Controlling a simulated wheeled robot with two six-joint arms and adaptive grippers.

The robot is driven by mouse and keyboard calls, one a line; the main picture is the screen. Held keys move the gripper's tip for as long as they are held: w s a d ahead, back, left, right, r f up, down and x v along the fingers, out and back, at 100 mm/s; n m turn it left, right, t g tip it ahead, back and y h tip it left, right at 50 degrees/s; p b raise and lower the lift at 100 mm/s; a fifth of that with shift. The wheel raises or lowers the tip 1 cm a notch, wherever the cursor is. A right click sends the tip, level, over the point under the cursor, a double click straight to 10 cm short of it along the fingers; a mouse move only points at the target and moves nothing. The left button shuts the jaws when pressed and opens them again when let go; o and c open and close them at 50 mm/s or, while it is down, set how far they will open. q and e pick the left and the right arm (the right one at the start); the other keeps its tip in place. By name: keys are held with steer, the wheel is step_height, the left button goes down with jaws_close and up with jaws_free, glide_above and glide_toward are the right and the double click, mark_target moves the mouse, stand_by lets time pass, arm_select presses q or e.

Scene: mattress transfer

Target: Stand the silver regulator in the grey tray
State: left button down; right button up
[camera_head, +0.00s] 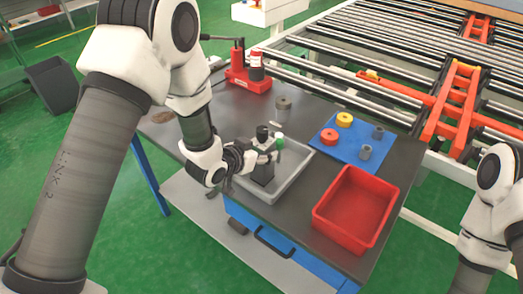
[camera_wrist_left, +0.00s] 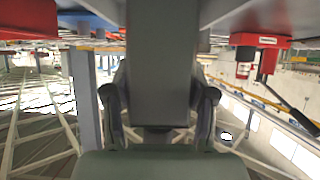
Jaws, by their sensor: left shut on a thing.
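My left gripper (camera_head: 262,158) is shut on the silver regulator (camera_head: 263,174), a grey block-like body with a black knob on top and a green part beside it. The regulator looks roughly upright, over the left part of the grey tray (camera_head: 297,180). I cannot tell whether its base touches the tray floor. In the left wrist view, the regulator's broad grey body (camera_wrist_left: 165,60) fills the space between the two fingers of the left gripper (camera_wrist_left: 160,105). The fingers hide part of it in the head view. My right arm shows at the right edge, but its gripper is out of view.
A red bin (camera_head: 357,208) stands right of the tray. A blue mat (camera_head: 350,140) behind holds red, yellow and grey small parts. A grey cylinder (camera_head: 283,103) and a red device (camera_head: 247,80) stand farther back. The dark tabletop (camera_head: 312,105) is bare between them.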

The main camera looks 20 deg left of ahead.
arm_select(q)
steer(key=shift+s, duration=0.1)
steer(key=shift+c, duration=1.8)
jaws_free()
steer(key=shift+f, duration=0.1)
steer(key=shift+r, duration=0.3)
steer(key=v, duration=1.2)
steer(key=s+a+f+n+g+y, duration=0.1)
steer(key=s+f+g, duration=0.4)
steer(key=f, duration=0.5)
steer(key=s+a+f+n+g+y, duration=0.1)
steer(key=s+f+n+g+y, duration=0.1)
steer(key=s+f, duration=0.7)
steer(key=s+a+f+n+g+y, duration=0.1)
steer(key=s+f+g, duration=0.3)
steer(key=s+f, duration=0.6)
steer(key=shift+s+a+g+b, duration=0.2)
steer(key=shift+s+g+b, duration=0.1)
steer(key=shift+s, duration=0.15)
